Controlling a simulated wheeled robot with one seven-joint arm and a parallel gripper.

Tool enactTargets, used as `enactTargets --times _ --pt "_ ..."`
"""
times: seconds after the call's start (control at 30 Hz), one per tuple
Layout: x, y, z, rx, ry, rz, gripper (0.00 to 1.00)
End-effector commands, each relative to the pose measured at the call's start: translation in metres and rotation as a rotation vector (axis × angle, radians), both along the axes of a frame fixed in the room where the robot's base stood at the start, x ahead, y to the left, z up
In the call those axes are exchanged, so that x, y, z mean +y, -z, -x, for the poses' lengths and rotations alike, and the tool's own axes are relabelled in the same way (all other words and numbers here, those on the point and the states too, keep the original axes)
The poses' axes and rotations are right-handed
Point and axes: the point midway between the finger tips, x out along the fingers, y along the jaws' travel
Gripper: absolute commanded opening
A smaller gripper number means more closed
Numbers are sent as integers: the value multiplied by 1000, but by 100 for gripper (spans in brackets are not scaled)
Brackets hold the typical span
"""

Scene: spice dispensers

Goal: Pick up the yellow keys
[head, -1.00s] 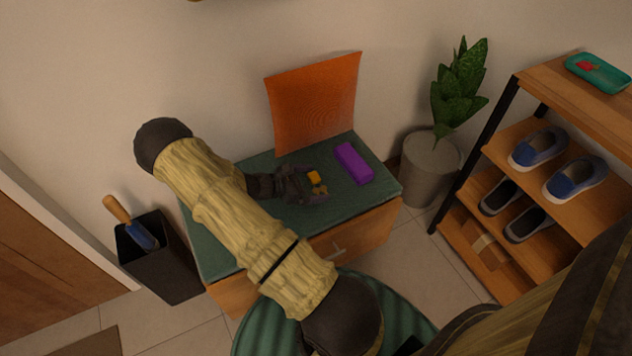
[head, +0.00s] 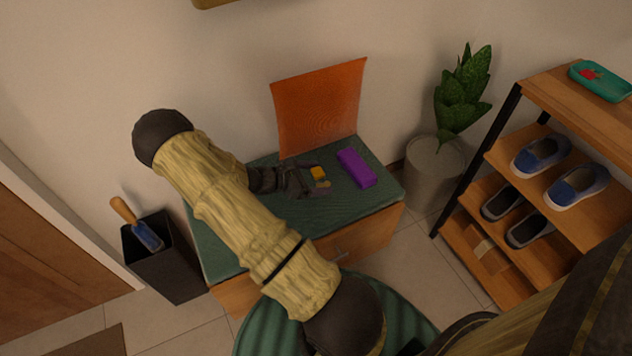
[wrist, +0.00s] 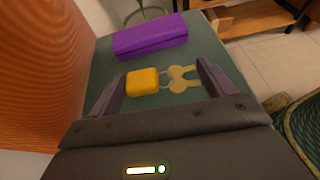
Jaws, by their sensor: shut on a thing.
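The yellow keys, a square yellow fob (wrist: 143,82) with a ring and dull gold keys (wrist: 182,78), lie crosswise between the fingers of my gripper (wrist: 160,83) in the wrist view. The gripper is shut on them, the fob by the left finger and the keys by the right. In the head view my gripper (head: 322,178) holds the yellow fob (head: 318,173) over the green-topped cabinet (head: 365,205), left of the purple box. Any gap between the keys and the top is hard to tell.
A purple box (head: 356,167) lies on the cabinet close to the keys. An orange panel (head: 320,105) stands behind. A potted plant (head: 436,165) and a shoe rack (head: 545,120) are to the right, a black bin (head: 165,265) to the left.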

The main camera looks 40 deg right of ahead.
Motion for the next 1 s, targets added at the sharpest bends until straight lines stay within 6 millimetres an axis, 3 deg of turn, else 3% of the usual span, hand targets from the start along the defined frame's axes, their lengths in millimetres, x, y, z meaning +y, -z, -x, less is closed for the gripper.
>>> enactTargets --times 0.03,0.1,0.3,1.0 --pt "0 -16 -1 -2 0 0 60" --pt "0 -31 -1 -4 -1 0 60" --pt "0 -56 0 -2 -1 -1 60" --pt "3 -59 -2 0 -12 0 60"
